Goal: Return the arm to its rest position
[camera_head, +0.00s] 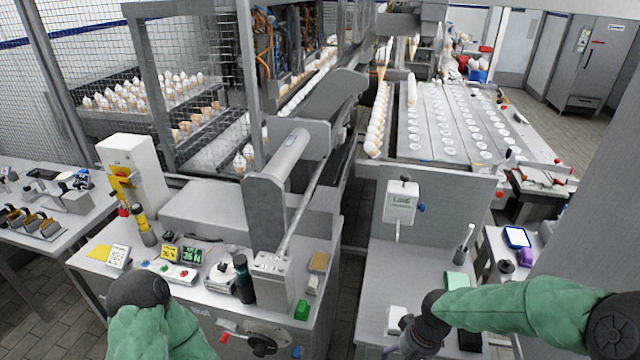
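My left arm, in a green sleeve, rises from the bottom left edge and ends in view at a black rounded joint over the front of the left workbench (215,268). No fingers of my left gripper show. My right arm, also green-sleeved, reaches in from the right edge to a black joint above the right bench (385,270). Below that joint a dark grey wrist and part of my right gripper (402,345) show at the bottom edge. Its fingertips are too small and partly cut off to read, and I see nothing clearly held.
The left bench carries a button box (178,273), a dark bottle (243,278) and a green block (302,309). A conveyor of cones (377,120) runs behind. A narrow floor gap separates the benches.

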